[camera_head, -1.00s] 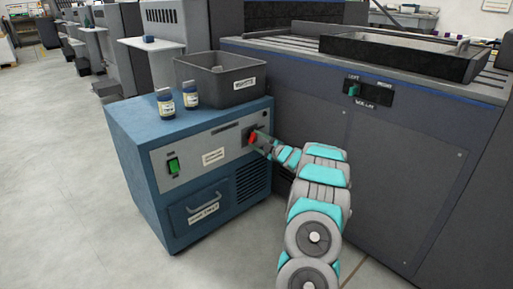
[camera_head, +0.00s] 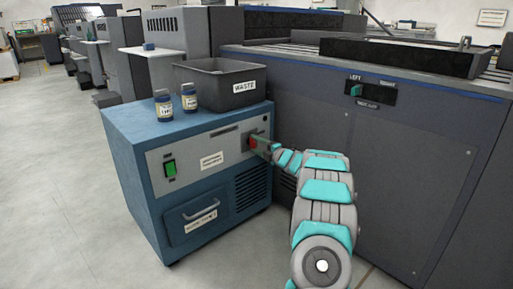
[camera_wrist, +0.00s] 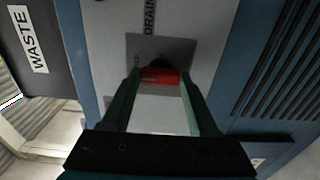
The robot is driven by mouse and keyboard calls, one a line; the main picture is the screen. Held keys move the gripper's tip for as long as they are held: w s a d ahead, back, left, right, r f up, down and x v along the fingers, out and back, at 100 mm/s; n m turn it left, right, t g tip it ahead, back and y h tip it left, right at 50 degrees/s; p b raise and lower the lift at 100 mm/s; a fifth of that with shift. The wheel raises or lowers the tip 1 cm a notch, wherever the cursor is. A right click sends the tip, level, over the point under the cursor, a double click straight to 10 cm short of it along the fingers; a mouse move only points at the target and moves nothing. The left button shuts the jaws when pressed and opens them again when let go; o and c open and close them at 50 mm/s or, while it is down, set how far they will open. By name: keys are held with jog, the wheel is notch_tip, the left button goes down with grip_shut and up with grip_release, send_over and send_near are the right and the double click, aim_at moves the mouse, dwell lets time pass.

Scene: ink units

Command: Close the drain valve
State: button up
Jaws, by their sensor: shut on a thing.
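The drain valve's red handle (camera_wrist: 160,76) sits on a dark plate below a "DRAIN" label in the wrist view. In the head view the red handle (camera_head: 253,141) is at the upper right of the blue unit's front panel. My gripper (camera_wrist: 162,85) is shut on the handle, with one finger at each end of it. In the head view my gripper (camera_head: 264,146) is small and partly hidden by my wrist. The handle looks crosswise to the "DRAIN" lettering in the wrist view. Smaller lettering on the plate is too blurred to read.
A grey waste bin (camera_head: 215,72) and two labelled bottles stand on the blue unit (camera_head: 140,125). A green switch (camera_head: 170,168) and a drawer (camera_head: 195,212) are on its front. A large dark machine (camera_head: 400,170) stands close on the right. The floor at left is clear.

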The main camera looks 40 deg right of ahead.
dwell(0.3)
jog(key=o, duration=1.4)
jog(key=shift+c, duration=0.2)
jog(key=s, duration=0.7)
jog(key=shift+s+d+p, duration=0.3)
jog(key=shift+s+p, duration=0.1)
